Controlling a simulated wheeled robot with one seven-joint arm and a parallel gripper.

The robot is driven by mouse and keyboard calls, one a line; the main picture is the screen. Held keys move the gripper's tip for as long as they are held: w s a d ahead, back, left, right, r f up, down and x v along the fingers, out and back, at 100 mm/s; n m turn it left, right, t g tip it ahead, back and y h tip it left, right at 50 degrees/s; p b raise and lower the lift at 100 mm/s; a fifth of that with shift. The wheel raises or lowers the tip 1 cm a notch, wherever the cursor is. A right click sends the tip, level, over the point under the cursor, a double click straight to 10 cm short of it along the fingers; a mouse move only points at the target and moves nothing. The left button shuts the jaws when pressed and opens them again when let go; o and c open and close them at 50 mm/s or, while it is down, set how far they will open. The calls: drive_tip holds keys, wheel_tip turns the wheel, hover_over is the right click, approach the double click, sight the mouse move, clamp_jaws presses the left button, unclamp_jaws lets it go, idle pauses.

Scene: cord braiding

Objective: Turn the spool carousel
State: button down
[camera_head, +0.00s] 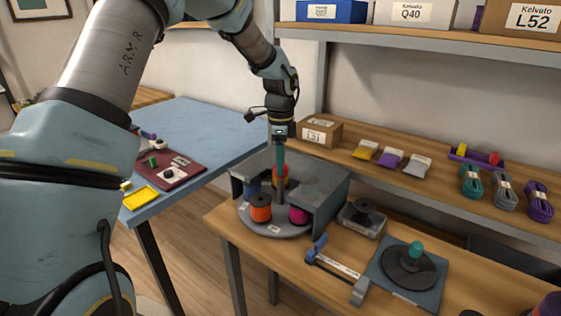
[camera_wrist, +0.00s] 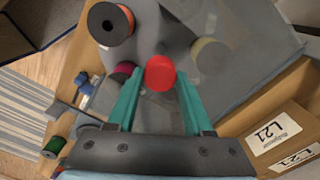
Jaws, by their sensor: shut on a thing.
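The spool carousel (camera_head: 272,231) is a round grey disc on the wooden bench, partly under a dark grey hood (camera_head: 323,182). It bears an orange spool (camera_head: 261,208), a magenta spool (camera_head: 298,215), a blue spool (camera_head: 252,188) and a yellow one behind the central post (camera_head: 280,194). My gripper (camera_head: 279,166) points down above the post. In the wrist view its teal fingers (camera_wrist: 160,80) are shut on a round red knob (camera_wrist: 160,72). The hood hides the back of the disc.
A cardboard box (camera_head: 320,132) stands behind the hood. A blue table (camera_head: 200,130) stands to the left.

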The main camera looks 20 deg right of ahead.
drive_tip(key=shift+d, duration=0.1)
idle(0.3)
drive_tip(key=shift+c, duration=1.5)
unclamp_jaws()
drive_tip(key=shift+r, duration=0.1)
wheel_tip(320, 180, up, 11)
drive_tip(key=b, duration=0.2)
drive_tip(key=shift+b, duration=0.35)
drive_tip(key=shift+f, duration=0.2)
